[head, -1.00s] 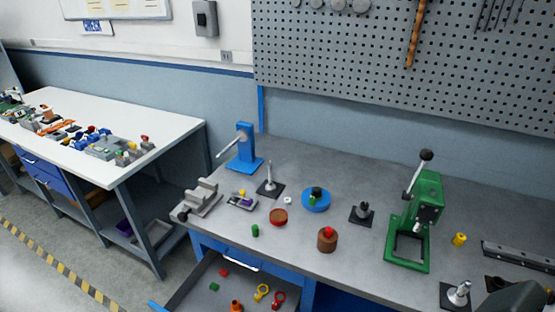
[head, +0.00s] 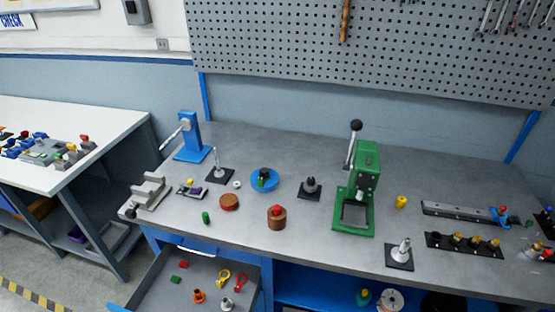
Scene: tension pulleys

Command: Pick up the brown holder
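A brown cylindrical piece (head: 277,223) with a red part on top stands on the grey workbench, left of the green press; it looks like the brown holder. A flat reddish-brown disc (head: 229,202) lies to its left, so I cannot fully tell which one the name means. Neither of my grippers shows in the head view, and nothing covers the brown piece.
The green press (head: 366,185) stands right of the brown piece. A blue round dish (head: 264,180) and a dark square-based fixture (head: 310,188) are behind it. An open drawer (head: 160,280) with small coloured parts juts out below. A green cylinder (head: 206,217) stands at left.

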